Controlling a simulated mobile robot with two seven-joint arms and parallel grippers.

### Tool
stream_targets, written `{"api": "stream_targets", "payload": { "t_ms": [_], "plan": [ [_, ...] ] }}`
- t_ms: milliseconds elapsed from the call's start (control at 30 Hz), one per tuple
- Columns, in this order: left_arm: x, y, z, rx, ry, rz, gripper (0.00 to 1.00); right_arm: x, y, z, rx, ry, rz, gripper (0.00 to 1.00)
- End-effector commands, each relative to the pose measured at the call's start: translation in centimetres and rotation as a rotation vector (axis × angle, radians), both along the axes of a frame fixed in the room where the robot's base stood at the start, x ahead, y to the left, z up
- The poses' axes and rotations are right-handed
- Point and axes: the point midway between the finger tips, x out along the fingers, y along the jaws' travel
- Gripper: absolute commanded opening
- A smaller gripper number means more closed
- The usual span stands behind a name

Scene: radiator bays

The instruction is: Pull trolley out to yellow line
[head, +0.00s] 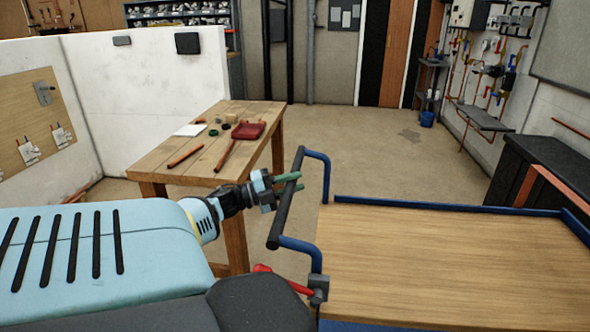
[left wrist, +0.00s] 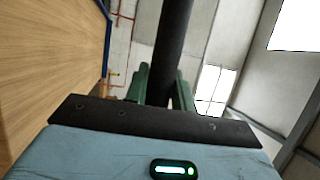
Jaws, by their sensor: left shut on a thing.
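The trolley (head: 450,260) has a flat wooden deck with blue edging and stands at the lower right in the head view. Its handle (head: 283,205) is a dark bar on bent blue tubes at the deck's left end. My left gripper (head: 290,183) reaches in from the left, its green fingers shut around the dark bar. In the left wrist view the bar (left wrist: 173,40) runs between both fingers, with the wooden deck (left wrist: 50,50) to the left. A red lever (head: 262,268) shows low beside the handle. No yellow line shows. My right gripper is out of view.
A wooden workbench (head: 165,160) with a red tray (head: 248,130) and pipe pieces stands just beyond my left gripper. A black cabinet (head: 545,165) stands right of the trolley. Open concrete floor (head: 375,150) lies behind the trolley. A white partition (head: 145,100) is at left.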

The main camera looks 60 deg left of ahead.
Motion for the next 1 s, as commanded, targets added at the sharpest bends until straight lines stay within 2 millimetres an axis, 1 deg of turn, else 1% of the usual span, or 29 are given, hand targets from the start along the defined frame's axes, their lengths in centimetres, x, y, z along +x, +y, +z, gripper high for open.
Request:
{"api": "stream_targets", "payload": {
  "t_ms": [33, 67, 200, 233, 400, 567, 667, 1000],
  "plan": [
    [-0.1, 0.2, -0.1, -0.001, 0.001, 0.004, 0.00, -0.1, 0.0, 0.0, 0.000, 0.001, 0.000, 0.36],
    [-0.1, 0.2, -0.1, -0.001, 0.001, 0.005, 0.27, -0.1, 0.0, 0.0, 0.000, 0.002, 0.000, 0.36],
    [-0.1, 0.2, -0.1, -0.001, 0.001, 0.004, 0.45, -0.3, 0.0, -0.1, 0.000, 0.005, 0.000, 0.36],
    [-0.1, 0.2, 0.0, -0.001, 0.001, 0.004, 0.47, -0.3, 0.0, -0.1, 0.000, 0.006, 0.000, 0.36],
    [0.0, 0.1, 0.0, 0.000, 0.000, 0.003, 0.47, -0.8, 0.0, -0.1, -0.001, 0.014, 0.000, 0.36],
    [-0.3, 0.2, -0.1, 0.000, 0.001, 0.003, 0.47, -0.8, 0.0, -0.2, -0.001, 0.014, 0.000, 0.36],
    [-1.2, 0.5, -0.4, -0.001, 0.003, 0.005, 0.47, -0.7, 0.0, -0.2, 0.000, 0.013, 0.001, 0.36],
    [-5.9, 2.0, -1.3, -0.001, 0.004, 0.005, 0.47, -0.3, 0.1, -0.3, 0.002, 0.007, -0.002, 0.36]
  ]
}}
